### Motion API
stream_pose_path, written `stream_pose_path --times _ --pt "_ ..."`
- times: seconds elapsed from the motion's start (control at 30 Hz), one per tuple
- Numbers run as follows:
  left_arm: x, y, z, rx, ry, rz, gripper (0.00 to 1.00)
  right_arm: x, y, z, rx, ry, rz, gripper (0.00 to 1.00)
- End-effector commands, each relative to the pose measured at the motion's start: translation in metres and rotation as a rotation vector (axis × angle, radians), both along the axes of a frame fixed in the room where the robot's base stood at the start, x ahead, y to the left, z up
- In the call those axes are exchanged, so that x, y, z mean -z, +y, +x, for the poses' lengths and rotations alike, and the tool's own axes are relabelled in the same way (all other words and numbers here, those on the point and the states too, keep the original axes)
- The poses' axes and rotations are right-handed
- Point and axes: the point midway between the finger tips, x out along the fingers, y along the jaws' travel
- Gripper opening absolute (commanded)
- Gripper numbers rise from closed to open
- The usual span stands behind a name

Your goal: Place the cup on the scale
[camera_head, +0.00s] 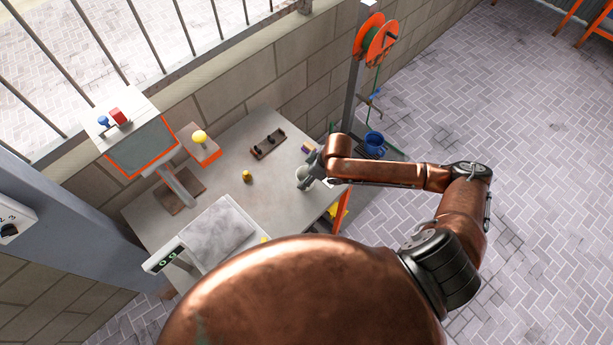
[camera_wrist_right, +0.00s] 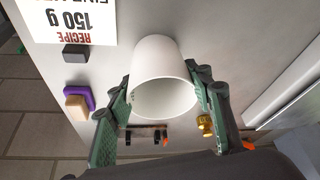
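A white cup (camera_wrist_right: 162,62) is between the two green fingers of my right gripper (camera_wrist_right: 162,88) in the right wrist view, its open mouth facing the camera. Both fingers appear to touch its sides. In the head view the cup (camera_head: 303,178) is at the table's right side, beside my right gripper (camera_head: 311,168); I cannot tell whether it touches the tabletop. The scale (camera_head: 215,230) has a pale, flat, empty platform and a display with green digits (camera_head: 165,257), left of the cup at the table's near side. My left gripper is not in view.
A brass weight (camera_head: 247,176) stands on bare tabletop between cup and scale. A dark rack (camera_head: 268,144), a yellow-knobbed orange box (camera_head: 203,148) and a monitor (camera_head: 140,143) are farther back. A recipe sheet (camera_wrist_right: 70,18) and small blocks show in the wrist view.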

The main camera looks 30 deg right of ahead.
Motion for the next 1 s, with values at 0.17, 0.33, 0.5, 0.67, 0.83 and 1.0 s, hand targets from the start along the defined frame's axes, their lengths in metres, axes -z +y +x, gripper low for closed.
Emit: stream_pose_path --times 0.17,0.33,0.5,0.67,0.83,1.0 --pt "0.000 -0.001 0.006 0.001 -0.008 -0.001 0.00 0.000 0.000 0.000 0.000 0.001 -0.001 0.59" --pt "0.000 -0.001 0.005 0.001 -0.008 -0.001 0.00 0.000 0.000 0.000 0.000 0.000 0.000 0.65" --pt "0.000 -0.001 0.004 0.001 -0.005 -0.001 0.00 -0.001 0.000 0.000 0.000 0.000 0.000 0.65" --pt "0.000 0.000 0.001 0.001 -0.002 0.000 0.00 -0.012 -0.003 -0.002 -0.001 -0.002 0.000 0.65" --pt "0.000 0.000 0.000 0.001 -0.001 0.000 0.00 -0.042 -0.012 -0.011 0.001 -0.003 -0.002 0.65" --pt "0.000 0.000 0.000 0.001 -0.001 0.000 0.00 -0.076 -0.021 -0.022 -0.002 -0.002 -0.004 0.65"
